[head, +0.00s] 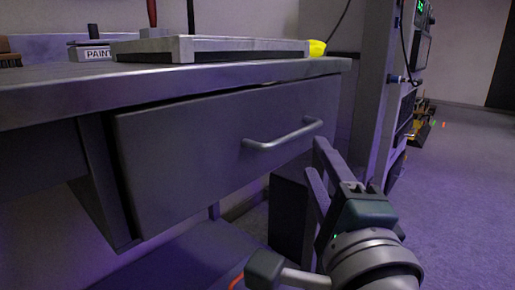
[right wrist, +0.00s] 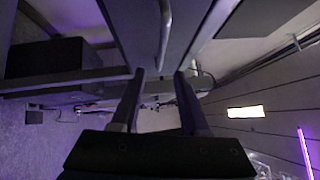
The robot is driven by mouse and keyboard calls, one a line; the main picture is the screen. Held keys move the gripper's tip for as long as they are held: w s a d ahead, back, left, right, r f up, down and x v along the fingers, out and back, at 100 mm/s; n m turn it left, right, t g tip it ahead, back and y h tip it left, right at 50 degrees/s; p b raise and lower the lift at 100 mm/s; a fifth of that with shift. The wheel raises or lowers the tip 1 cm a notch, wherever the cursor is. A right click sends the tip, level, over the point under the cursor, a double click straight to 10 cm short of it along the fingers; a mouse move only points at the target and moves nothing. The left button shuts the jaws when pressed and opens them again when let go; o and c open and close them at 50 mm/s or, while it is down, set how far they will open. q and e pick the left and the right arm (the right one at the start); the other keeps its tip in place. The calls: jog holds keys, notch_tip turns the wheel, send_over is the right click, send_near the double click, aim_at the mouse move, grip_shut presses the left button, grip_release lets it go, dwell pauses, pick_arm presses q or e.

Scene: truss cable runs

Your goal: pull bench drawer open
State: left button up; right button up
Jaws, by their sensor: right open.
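The bench drawer (head: 190,165) is a grey flat front under the bench top. My right gripper (head: 314,155) is open and empty, just right of and below the handle's right end. In the right wrist view its fingers (right wrist: 160,74) are apart, with the handle beyond the tips. My left gripper is not in view.
The metal bench top (head: 60,85) overhangs the drawer and carries a flat grey tray (head: 210,48), a yellow object (head: 317,47) and a box marked PAINT (head: 92,53). A tall rack (head: 372,100) stands behind at the right.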

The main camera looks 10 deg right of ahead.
aim_at(301, 129)
jog(key=w, duration=0.3)
jog(key=w+r+b, duration=0.1)
jog(key=w, duration=0.2)
jog(key=w+d, duration=0.1)
jog(key=w, duration=0.2)
jog(key=shift+w+r, duration=0.1)
jog(key=shift+r, duration=0.15)
grip_shut()
dwell(1.0)
